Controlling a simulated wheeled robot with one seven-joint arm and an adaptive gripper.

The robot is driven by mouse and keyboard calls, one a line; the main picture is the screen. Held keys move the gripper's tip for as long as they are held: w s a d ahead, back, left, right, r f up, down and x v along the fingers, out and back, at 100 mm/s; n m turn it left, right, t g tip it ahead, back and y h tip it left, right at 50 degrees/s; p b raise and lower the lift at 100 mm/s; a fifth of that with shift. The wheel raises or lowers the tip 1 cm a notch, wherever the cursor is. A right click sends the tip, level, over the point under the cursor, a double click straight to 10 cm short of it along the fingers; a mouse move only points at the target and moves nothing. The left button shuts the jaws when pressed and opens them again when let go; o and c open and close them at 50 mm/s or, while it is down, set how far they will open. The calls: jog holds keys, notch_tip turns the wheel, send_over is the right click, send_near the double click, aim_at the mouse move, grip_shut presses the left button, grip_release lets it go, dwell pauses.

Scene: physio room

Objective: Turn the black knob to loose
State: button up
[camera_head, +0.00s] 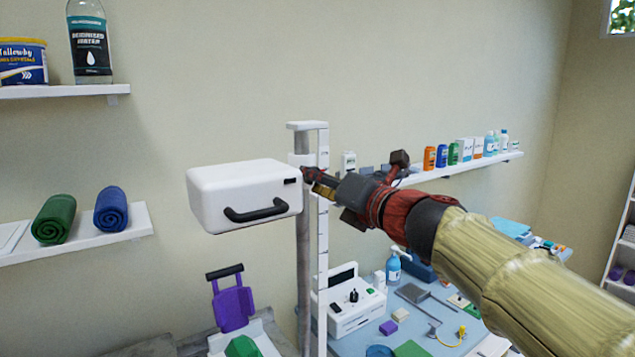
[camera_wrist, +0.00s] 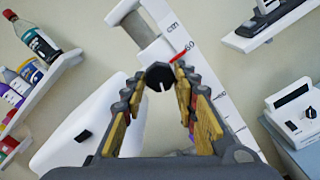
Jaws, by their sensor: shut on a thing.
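The black knob (camera_wrist: 159,75) is round with a pale pointer line. It sits on the white carriage of an upright post (camera_head: 323,240) with a printed centimetre scale, which in the wrist view shows a red mark near 60. My gripper (camera_wrist: 160,80) has a finger on each side of the knob and is shut on it. In the head view my gripper (camera_head: 310,176) reaches the post from the right and hides the knob. A white box (camera_head: 235,190) with a black handle is on the post's left.
A blue table (camera_head: 370,345) below holds a white device (camera_head: 350,308), a pump bottle (camera_head: 393,265) and small items. A shelf (camera_head: 470,163) with bottles runs behind my arm. Shelves at left hold rolled towels (camera_head: 110,210) and containers. The wall above my gripper is clear.

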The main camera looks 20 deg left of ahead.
jog(key=o, duration=1.2)
jog(key=shift+c, duration=0.2)
jog(key=v, duration=1.2)
jog(key=shift+a, duration=0.1)
